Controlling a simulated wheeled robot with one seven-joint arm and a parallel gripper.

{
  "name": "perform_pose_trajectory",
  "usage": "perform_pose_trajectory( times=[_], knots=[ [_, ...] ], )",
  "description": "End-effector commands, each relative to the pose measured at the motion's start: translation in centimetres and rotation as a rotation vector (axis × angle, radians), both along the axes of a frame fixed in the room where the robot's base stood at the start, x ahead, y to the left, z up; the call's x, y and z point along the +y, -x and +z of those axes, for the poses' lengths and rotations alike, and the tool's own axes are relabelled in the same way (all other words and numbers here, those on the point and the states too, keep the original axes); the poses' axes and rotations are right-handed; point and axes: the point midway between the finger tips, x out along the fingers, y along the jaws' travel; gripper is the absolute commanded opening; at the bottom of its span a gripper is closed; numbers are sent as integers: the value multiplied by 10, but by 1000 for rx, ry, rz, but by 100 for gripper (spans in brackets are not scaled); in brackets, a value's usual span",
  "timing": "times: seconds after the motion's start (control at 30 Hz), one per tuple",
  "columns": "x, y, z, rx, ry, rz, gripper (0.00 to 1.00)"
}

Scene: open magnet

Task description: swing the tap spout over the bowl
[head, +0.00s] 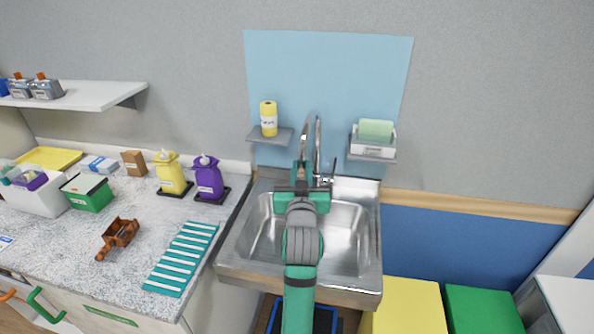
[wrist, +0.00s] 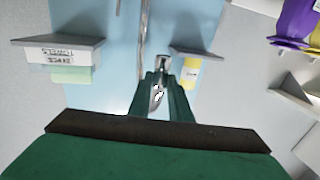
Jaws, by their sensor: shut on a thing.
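The chrome tap (head: 318,150) stands at the back of the steel sink, with a tall curved spout (head: 304,132). The spout also shows in the wrist view (wrist: 162,62), its end between my fingers. My gripper (head: 302,172) is shut on the spout, above the back part of the sink bowl (head: 345,240). In the wrist view my green fingers (wrist: 160,95) close around the spout's end. My arm hides the middle of the bowl and part of the tap's base. I see only one bowl in the sink.
A small shelf (head: 270,138) with a yellow bottle (head: 268,118) is left of the tap. Another shelf (head: 372,158) holds a white box with a green sponge (head: 376,130) to the right. Purple (head: 208,180) and yellow (head: 170,175) dispensers stand on the left counter.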

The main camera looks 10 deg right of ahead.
Motion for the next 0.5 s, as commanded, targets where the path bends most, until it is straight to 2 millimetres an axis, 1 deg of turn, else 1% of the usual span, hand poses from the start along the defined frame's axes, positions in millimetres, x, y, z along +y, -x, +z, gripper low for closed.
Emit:
perform_pose_trajectory(
  times=[0.33,0.37,0.4,0.43,0.5],
  knots=[
    [-1,0,1,-1,0,-4,0],
    [-1,0,1,-1,0,-4,25],
    [-1,0,0,-1,0,-3,35],
    [-1,0,0,-1,0,-3,36],
    [-1,0,0,-1,0,-2,36]
  ],
)
